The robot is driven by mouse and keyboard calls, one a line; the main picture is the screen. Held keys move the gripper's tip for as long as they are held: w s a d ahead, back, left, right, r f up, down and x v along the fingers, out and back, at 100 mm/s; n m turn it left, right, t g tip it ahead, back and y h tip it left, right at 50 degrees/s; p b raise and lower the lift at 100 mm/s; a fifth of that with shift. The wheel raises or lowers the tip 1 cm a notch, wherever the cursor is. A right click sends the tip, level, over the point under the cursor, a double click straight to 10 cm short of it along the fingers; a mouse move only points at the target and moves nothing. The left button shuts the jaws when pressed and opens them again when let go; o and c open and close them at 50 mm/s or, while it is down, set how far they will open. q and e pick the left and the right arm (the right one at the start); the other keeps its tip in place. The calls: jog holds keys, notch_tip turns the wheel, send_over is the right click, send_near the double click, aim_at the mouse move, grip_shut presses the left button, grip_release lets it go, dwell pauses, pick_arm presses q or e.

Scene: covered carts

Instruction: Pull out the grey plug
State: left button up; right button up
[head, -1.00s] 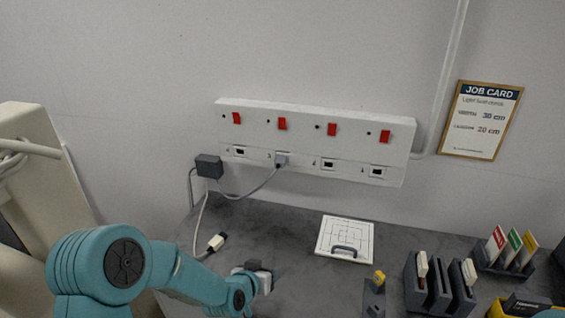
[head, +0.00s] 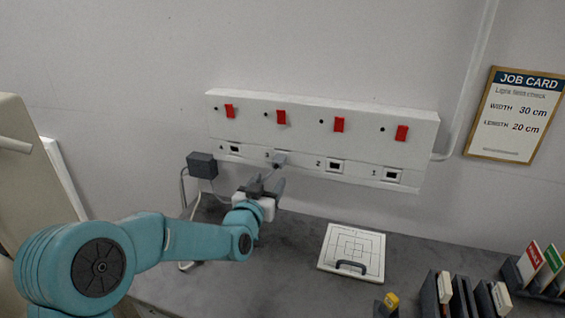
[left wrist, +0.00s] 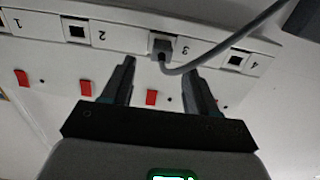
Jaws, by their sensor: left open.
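The grey plug (head: 279,159) sits in socket 3 of the white wall socket strip (head: 300,116), with a grey cable running from it. It also shows in the left wrist view (left wrist: 161,46), upside down, with its cable (left wrist: 215,47) curving to the upper right. My left gripper (head: 268,181) is just in front of and below the plug in the head view. In the left wrist view its two fingers (left wrist: 161,77) are apart, with the plug ahead between them and not touched. My right gripper is not in view.
Sockets 1, 2 and 4 are empty, with red switches above. A dark grey box (head: 202,165) is on the wall to the left. On the table are a white board with a handle (head: 329,252) and dark holders (head: 430,297) at right. A job card (head: 515,114) hangs at right.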

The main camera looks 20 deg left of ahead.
aim_at(275, 168)
pick_arm(q)
jog(key=shift+a+r, duration=0.2)
jog(key=shift+r, duration=0.25)
jog(key=shift+w+f, duration=0.15)
jog(key=shift+f, duration=0.05)
jog(key=shift+d+r, duration=0.1)
jog(key=shift+r, duration=0.05)
jog(key=shift+r+p, duration=0.1)
jog(key=shift+p, duration=0.25)
jog(key=w+p, duration=0.3)
jog(key=w, duration=0.2)
jog(key=shift+d, duration=0.1)
jog(key=w, duration=0.1)
jog(key=w+b, duration=0.1)
jog(key=shift+w+f, duration=0.25)
jog(key=shift+w, duration=0.15)
jog(key=shift+w+b, duration=0.3)
jog(key=shift+w, duration=0.2)
jog(key=shift+s+r, duration=0.1)
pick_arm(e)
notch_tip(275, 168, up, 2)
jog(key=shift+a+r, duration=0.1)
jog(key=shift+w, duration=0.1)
